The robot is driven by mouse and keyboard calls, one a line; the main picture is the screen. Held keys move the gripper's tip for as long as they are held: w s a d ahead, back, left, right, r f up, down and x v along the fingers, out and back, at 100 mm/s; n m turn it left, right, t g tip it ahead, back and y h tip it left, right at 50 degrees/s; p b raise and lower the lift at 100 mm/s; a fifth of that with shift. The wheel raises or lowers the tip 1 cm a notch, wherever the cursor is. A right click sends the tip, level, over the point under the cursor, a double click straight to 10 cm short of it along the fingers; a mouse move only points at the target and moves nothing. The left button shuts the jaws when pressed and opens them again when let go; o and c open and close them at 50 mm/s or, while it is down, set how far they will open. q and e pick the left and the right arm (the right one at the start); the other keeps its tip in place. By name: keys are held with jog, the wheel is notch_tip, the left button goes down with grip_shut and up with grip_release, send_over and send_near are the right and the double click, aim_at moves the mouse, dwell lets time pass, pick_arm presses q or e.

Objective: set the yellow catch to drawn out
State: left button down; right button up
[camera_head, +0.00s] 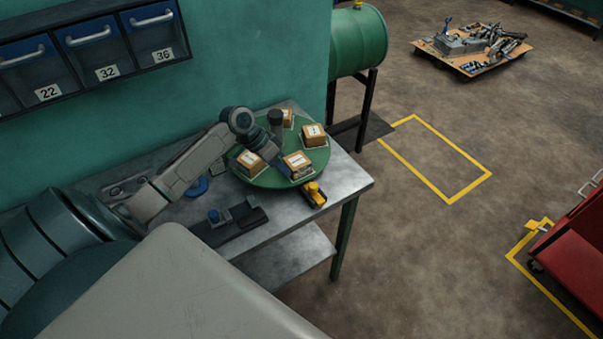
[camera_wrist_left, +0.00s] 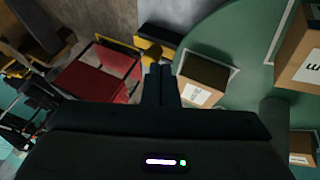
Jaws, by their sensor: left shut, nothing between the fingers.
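The yellow catch (camera_head: 314,194) is a small yellow and black block at the front edge of the bench, beside the green turntable (camera_head: 262,181). It also shows in the left wrist view (camera_wrist_left: 158,36), just beyond the fingertips and partly dark. My left gripper (camera_head: 287,172) reaches down over the turntable, between the boxes, with its fingers pointing toward the catch. In the left wrist view its fingers (camera_wrist_left: 160,72) are together and empty. They look short of the catch, though the exact gap is hard to tell. My right gripper is not in view.
Several small cartons, one nearest the catch (camera_head: 298,161), stand on the turntable. A green drum (camera_head: 358,42) stands behind.

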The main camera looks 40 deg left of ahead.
aim_at(301, 183)
pick_arm(q)
jog(key=shift+h, duration=0.4)
jog(key=r, duration=0.1)
jog(key=w+a+r, duration=0.1)
jog(key=a+r, duration=0.1)
jog(key=shift+w, duration=0.35)
jog(key=x, duration=0.4)
jog(key=shift+w+f, duration=0.1)
jog(key=shift+f, duration=0.05)
jog(key=b+x, duration=0.2)
jog(key=x, duration=0.2)
jog(key=shift+w+d+f+b, duration=0.1)
jog(key=shift+f+b, duration=0.15)
jog(key=shift+b, duration=0.05)
jog(key=shift+w+d+f+b, duration=0.25)
jog(key=shift+f+b, duration=0.1)
jog(key=shift+f, duration=0.05)
jog(key=shift+d, duration=0.1)
